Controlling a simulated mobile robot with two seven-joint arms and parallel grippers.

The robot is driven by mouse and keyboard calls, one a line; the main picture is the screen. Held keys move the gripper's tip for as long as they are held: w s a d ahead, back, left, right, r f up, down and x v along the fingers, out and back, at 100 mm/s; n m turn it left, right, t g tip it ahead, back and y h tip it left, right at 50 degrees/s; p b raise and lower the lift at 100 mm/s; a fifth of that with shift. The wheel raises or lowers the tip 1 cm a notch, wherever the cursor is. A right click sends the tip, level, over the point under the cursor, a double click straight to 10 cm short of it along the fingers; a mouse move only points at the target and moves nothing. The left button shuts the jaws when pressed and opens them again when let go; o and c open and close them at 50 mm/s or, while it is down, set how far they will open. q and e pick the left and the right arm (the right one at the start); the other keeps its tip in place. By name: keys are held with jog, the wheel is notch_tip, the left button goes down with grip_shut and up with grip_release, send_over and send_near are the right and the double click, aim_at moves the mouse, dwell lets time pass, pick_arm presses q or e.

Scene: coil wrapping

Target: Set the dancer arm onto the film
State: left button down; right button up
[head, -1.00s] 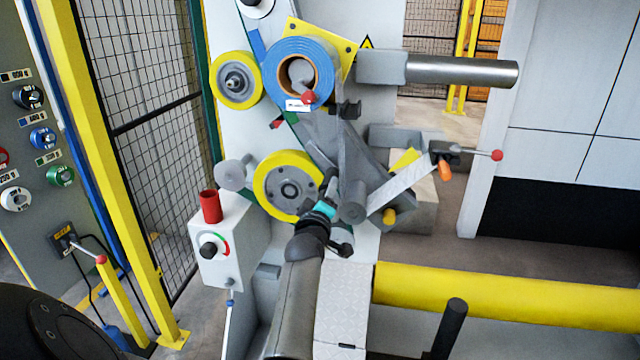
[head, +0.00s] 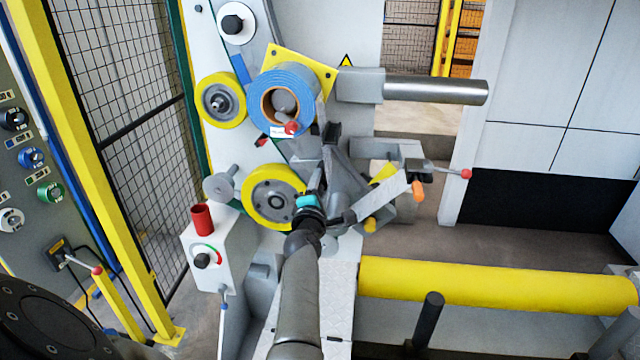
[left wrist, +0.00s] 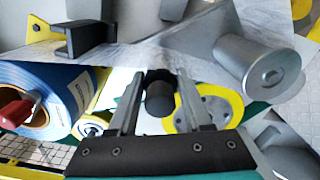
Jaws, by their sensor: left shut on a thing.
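The blue film roll (head: 281,96) sits on its spindle in front of a yellow plate. Its translucent grey film (head: 308,150) runs down from it and also crosses the top of the left wrist view (left wrist: 135,52). My left gripper (head: 316,182) is beside the lower yellow wheel (head: 262,197). In the left wrist view its fingers (left wrist: 160,85) are shut on a dark grey round piece (left wrist: 159,98). I take this for part of the dancer arm; the rest is hidden. A grey roller (left wrist: 262,68) lies against the film, right of the fingers. My right gripper is not in view.
A clamp with an orange handle (head: 418,191) and a red-knobbed lever (head: 466,174) stand to the right. A control box with a red cup (head: 202,218) is at left. A yellow bar (head: 500,286) crosses the lower right. A steel shaft (head: 440,91) sticks out above.

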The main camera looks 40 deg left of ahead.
pick_arm(q)
jog(key=shift+s+a+r+n+p, duration=0.1)
jog(key=shift+r+n+p, duration=0.45)
jog(key=shift+n, duration=0.35)
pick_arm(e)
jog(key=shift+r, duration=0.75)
pick_arm(q)
jog(key=c, duration=0.6)
grip_release()
